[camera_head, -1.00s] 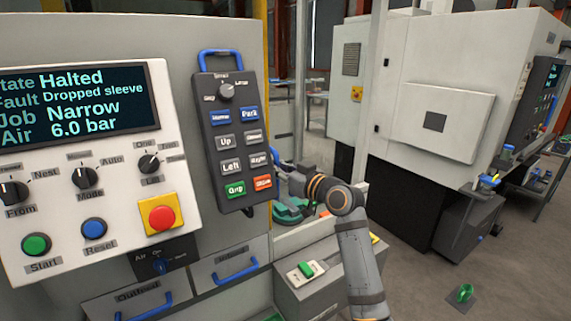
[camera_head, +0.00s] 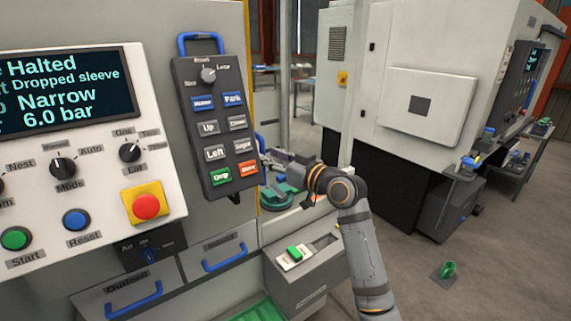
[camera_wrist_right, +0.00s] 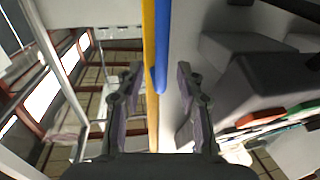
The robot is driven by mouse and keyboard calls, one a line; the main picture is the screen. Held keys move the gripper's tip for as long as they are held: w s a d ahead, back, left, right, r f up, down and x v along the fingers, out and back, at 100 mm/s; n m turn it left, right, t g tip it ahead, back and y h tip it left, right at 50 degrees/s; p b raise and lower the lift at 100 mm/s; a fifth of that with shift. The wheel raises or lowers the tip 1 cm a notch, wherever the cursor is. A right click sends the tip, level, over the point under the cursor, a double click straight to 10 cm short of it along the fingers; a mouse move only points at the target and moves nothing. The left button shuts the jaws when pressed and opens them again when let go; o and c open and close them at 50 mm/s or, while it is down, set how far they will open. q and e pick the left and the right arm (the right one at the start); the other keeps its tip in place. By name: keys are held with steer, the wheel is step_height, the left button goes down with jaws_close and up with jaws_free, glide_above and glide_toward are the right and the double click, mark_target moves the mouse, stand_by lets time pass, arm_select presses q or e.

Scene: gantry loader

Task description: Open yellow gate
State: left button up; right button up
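The yellow gate shows in the head view only as a thin yellow vertical edge (camera_head: 250,62) beside the grey control cabinet; most of it is hidden. In the right wrist view a yellow upright bar (camera_wrist_right: 149,60) runs up the middle, with a blue bar (camera_wrist_right: 162,48), which looks like a handle, right alongside it. My right gripper (camera_wrist_right: 158,85) is open, with a finger on either side of these bars; I see no finger closed on them. In the head view it reaches in behind the pendant's right edge. My left gripper is not in view.
A dark button pendant (camera_head: 215,125) hangs close to the left of my right gripper. The control panel (camera_head: 100,215) has a red stop button (camera_head: 146,206). A white machine (camera_head: 440,60) stands behind, right.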

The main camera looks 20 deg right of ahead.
steer(key=v, duration=0.8)
steer(key=shift+s, duration=0.2)
steer(key=shift+d, duration=0.15)
